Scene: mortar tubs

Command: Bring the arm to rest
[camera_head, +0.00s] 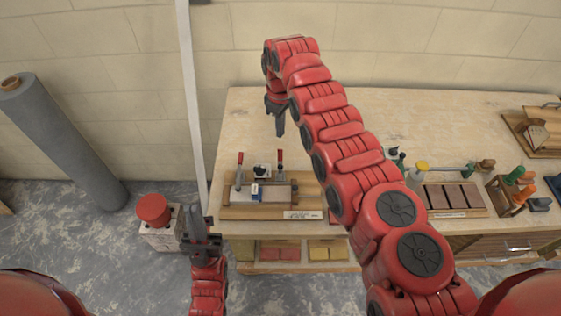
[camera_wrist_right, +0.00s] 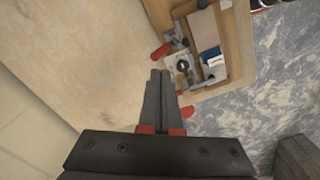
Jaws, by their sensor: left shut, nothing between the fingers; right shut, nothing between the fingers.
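My right arm (camera_head: 340,140) is a chain of red links that reaches from the lower right up over the workbench. Its gripper (camera_head: 280,130) points down above the left part of the bench, near the wall. In the right wrist view the two dark fingers (camera_wrist_right: 160,78) lie together, shut and empty. My left gripper (camera_head: 197,220) is low at the left, in front of the bench's left edge, pointing up in the picture. It is shut and holds nothing.
The workbench (camera_head: 400,115) bears a wooden board (camera_head: 240,212) with clamps, also in the right wrist view (camera_wrist_right: 238,30). Tools and bottles stand at its right. A red cylinder (camera_head: 153,209) tops a pale block left of my left gripper. A grey roll (camera_head: 60,140) leans on the wall.

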